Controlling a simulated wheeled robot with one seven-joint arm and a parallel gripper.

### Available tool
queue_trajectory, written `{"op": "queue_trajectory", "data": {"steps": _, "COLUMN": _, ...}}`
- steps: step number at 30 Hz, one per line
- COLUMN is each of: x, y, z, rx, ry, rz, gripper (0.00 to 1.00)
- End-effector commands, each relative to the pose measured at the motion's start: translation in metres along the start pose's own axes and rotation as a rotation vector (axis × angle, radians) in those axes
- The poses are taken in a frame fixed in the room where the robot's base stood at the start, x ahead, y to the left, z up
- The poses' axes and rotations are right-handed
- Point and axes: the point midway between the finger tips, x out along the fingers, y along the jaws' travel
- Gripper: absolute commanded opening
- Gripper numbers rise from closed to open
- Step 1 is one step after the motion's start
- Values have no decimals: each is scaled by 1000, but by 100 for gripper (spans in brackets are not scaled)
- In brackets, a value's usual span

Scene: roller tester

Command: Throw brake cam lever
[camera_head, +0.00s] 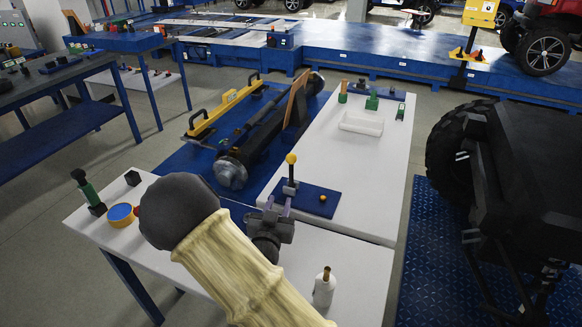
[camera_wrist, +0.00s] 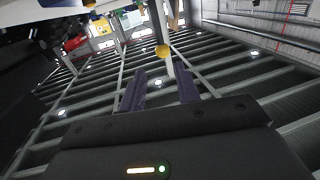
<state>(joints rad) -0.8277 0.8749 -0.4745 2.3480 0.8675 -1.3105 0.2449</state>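The lever, taken to be the brake cam lever, stands nearly upright on a blue plate (camera_head: 318,206), with a yellow ball knob (camera_head: 291,158) on a dark shaft (camera_head: 291,177). My gripper (camera_head: 279,207) is low beside the lever on its near side, with purple fingers pointing towards it. In the wrist view, which appears upside down, the fingers of my gripper (camera_wrist: 160,78) are spread apart with nothing between them. The yellow knob (camera_wrist: 162,50) shows just beyond the fingertips, in line with the gap. Whether a finger touches the shaft cannot be told.
A small orange ball (camera_head: 323,198) sits on the blue plate. A white bottle (camera_head: 324,288) stands near my arm on the white table (camera_head: 349,275). A white tray (camera_head: 362,123) lies farther back. A black axle assembly (camera_head: 262,140) is to the left, a dark vehicle (camera_head: 525,190) to the right.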

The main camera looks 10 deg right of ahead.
Motion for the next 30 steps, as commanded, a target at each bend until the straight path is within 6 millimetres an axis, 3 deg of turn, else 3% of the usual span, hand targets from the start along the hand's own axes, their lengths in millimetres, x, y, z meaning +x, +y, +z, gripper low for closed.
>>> {"op": "queue_trajectory", "data": {"steps": 11, "x": 10, "y": 0, "z": 0, "rx": 2, "ry": -1, "rz": 0, "gripper": 32}}
{"op": "queue_trajectory", "data": {"steps": 30, "x": 118, "y": 0, "z": 0, "rx": 1, "ry": -1, "rz": 0, "gripper": 32}}
